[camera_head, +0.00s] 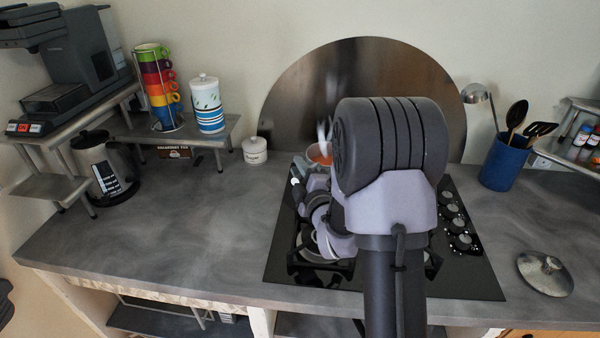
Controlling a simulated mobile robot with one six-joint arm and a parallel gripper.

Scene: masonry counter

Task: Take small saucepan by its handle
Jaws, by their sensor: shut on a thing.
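The small saucepan (312,157) shows at the back of the black gas hob (278,262), with orange-red contents and pale steam rising above it. Much of it is hidden behind my arm and gripper. My gripper (304,172) is just in front of the saucepan, over the left part of the hob, and is shut on its handle. The handle itself is hidden by the gripper, so the exact grip does not show. I cannot tell whether the pan rests on the burner or is slightly raised.
A loose lid (546,272) lies right of the hob. A blue utensil pot (503,163) stands behind it. A white lidded jar (255,150), a kettle (104,168) and a mug rack (160,88) are to the left. The left front counter is clear.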

